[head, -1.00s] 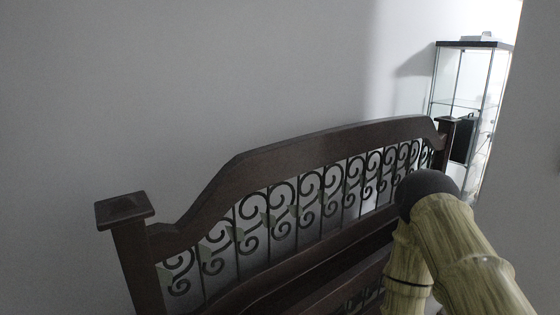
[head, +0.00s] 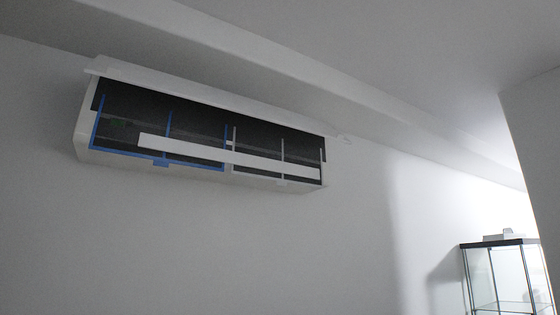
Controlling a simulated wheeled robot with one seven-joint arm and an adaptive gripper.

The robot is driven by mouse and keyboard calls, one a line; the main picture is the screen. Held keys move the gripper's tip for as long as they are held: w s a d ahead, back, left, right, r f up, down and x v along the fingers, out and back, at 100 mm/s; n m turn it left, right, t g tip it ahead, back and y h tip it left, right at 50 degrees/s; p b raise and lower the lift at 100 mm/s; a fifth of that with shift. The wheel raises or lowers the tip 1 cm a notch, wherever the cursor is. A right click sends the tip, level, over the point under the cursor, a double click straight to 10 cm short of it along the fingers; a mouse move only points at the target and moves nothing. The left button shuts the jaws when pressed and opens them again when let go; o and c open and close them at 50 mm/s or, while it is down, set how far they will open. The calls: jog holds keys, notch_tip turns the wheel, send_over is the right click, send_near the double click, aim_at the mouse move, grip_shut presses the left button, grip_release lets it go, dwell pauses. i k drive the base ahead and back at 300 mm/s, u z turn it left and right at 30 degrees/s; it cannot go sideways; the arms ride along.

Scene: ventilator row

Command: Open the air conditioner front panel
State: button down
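The air conditioner (head: 200,176) is a long white unit mounted high on the wall, in the upper left of the head view. Its front panel (head: 215,92) is raised, standing out along the unit's top edge. Below the panel, the dark interior shows, with blue-framed filter mesh (head: 125,120) at the left and a white bar (head: 240,158) across the lower middle and right. My gripper is not in view, and no part of my arm shows now.
A glass cabinet (head: 505,285) with a dark top stands at the lower right, with a small white object (head: 503,238) on it. A wall edge (head: 540,150) closes off the far right. The wall below the unit is bare.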

aim_at(103, 65)
jog(key=u, duration=1.65)
jog(key=k, duration=0.65)
jog(key=u, duration=0.6)
jog(key=i, duration=0.3)
jog(key=z, duration=0.5)
